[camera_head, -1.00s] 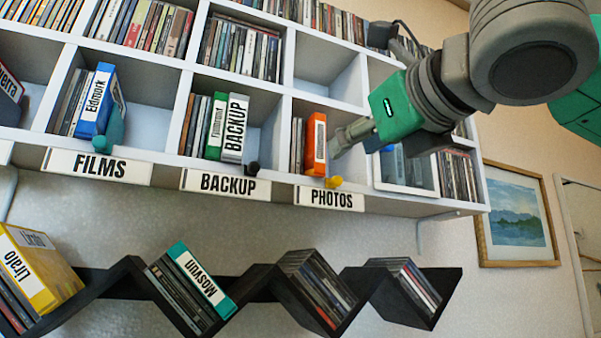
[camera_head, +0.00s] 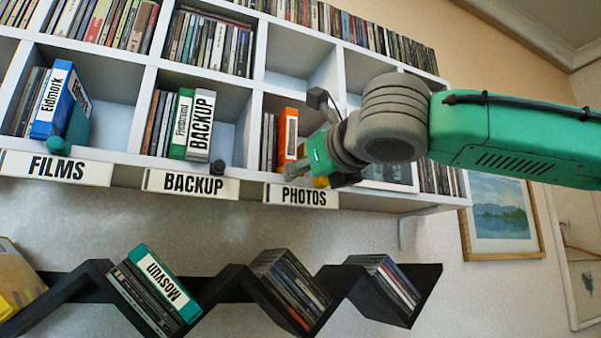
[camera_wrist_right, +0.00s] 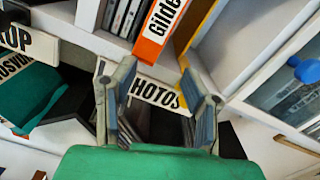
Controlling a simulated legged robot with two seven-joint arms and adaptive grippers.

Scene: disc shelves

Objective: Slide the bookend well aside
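In the PHOTOS compartment an orange disc case (camera_head: 288,130) stands upright at the right end of a few discs. A yellow bookend (camera_head: 320,182) shows low beside it, mostly hidden behind my right gripper (camera_head: 294,170). In the right wrist view the orange case (camera_wrist_right: 161,24) is at the top, with the yellow bookend (camera_wrist_right: 197,22) along its right side. There my right gripper (camera_wrist_right: 158,68) has its fingers apart, with the PHOTOS label (camera_wrist_right: 152,90) behind the gap and nothing held. Whether a finger touches the bookend cannot be told. My left gripper is not in view.
A teal bookend (camera_head: 74,128) stands in the FILMS compartment and a dark one (camera_head: 216,168) in BACKUP. A clear-fronted box (camera_wrist_right: 285,85) with a blue knob is to the right of PHOTOS. A black zigzag shelf (camera_head: 235,285) with discs hangs below.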

